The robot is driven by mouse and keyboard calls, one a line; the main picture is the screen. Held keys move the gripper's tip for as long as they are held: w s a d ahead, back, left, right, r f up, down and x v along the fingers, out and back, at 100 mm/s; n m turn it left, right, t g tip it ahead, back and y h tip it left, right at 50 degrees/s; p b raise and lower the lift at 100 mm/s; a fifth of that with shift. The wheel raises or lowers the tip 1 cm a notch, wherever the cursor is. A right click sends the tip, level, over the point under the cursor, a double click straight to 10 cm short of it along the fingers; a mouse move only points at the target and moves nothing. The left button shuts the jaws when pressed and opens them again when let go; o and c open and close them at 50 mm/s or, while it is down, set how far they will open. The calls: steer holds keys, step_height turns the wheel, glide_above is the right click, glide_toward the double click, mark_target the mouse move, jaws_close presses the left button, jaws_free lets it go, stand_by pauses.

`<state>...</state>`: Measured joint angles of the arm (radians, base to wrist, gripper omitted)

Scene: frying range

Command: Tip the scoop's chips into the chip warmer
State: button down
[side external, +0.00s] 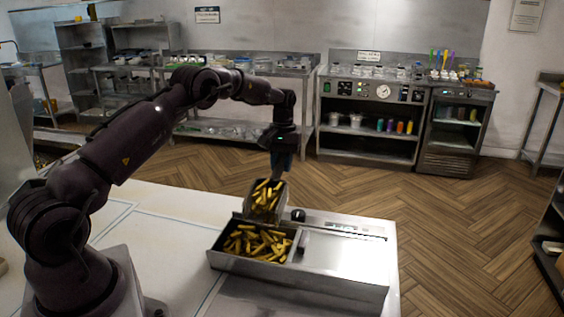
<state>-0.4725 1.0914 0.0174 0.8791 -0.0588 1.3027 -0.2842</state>
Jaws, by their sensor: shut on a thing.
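The chip warmer (340,283) is a steel box near the front edge of the white worktop. Its open left compartment holds a pile of golden chips (262,242). The scoop (252,214) is a small metal container holding chips (266,197), just above the rear edge of that compartment. The scoop is tilted, its open side facing the camera. Whether it touches the warmer, I cannot tell. My gripper (281,172) points down and is shut on the scoop at its upper right; the fingertips and grip point are partly hidden.
A dark round knob (298,215) sits beside the scoop at the warmer's back. The warmer's right part has a flat steel top (345,254). The white worktop (170,215) left of the warmer is clear. Steel counters and shelves (365,110) stand far behind across the wooden floor.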

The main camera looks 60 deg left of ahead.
steer(key=r, duration=0.1)
steer(key=s+d+r+t+y, duration=0.1)
steer(key=r, duration=0.1)
steer(key=shift+s+d+t+y, duration=0.1)
steer(key=shift+d+t+y, duration=0.05)
steer(key=shift+t+y, duration=0.15)
steer(key=shift+s+d+r+t+y, duration=0.3)
steer(key=shift+s+d+r, duration=0.05)
steer(key=shift+r, duration=0.2)
steer(key=shift+s+d+r+t+y, duration=0.3)
steer(key=shift+d+r, duration=0.05)
steer(key=shift+r, duration=0.2)
steer(key=shift+s+d+r+t+y, duration=0.55)
steer(key=shift+s+d+r, duration=0.15)
steer(key=shift+r, duration=0.15)
steer(key=shift+s+d+r+t+y, duration=0.55)
steer(key=shift+s+d+r, duration=0.15)
steer(key=shift+r, duration=0.15)
